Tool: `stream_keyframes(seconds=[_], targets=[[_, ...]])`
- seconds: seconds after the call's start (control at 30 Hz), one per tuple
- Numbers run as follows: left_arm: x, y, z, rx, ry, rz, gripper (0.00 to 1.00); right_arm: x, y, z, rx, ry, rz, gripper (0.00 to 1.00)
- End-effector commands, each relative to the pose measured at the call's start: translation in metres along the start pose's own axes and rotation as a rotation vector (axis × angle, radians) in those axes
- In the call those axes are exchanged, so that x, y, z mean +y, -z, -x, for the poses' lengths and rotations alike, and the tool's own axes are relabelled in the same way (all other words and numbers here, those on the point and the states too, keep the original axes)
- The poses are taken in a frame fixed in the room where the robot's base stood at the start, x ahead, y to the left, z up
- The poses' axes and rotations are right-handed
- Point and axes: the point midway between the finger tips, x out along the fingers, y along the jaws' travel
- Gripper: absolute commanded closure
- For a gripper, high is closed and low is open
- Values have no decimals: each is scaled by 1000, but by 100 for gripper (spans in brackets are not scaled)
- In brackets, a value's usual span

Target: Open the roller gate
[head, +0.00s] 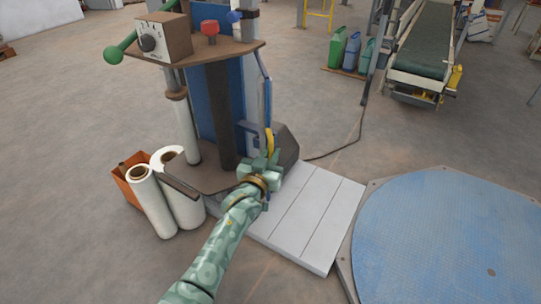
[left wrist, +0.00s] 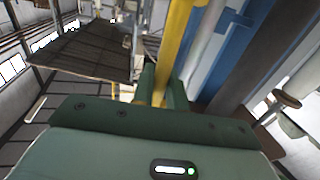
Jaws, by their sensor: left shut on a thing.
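A yellow handle (head: 270,141) stands at the right side of the sack filler machine (head: 225,100), low down beside a blue-grey upright (head: 265,95). Which part is the roller gate itself I cannot tell for certain; the handle seems to belong to it. My left gripper (head: 262,165) is at the handle's lower end and hides part of it. In the left wrist view, the yellow bar (left wrist: 175,40) runs down between the two green fingers (left wrist: 161,90), which are shut on it. My right gripper is not in view.
White rolls (head: 152,200) and an orange box (head: 128,178) stand left of the machine's base. A pale slatted platform (head: 312,215) lies right of it, then a round blue plate (head: 450,240). A conveyor (head: 425,40) and jugs (head: 350,52) are behind. Open floor lies between.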

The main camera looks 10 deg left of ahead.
Motion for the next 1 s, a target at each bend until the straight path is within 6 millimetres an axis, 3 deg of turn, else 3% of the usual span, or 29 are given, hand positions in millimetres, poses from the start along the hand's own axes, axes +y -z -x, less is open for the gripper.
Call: stream_keyframes(seconds=[0.07,0.1,0.13,0.53,0.67,1.0], targets=[[-2,2,0,4,3,-2,100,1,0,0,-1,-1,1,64],[-2,2,0,4,3,-1,75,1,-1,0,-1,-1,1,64],[-2,2,0,4,3,-1,68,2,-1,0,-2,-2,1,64],[-1,2,9,2,2,-1,68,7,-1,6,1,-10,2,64],[-2,6,34,2,2,-2,68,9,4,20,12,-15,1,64],[-2,4,125,2,2,-2,68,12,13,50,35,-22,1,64]])
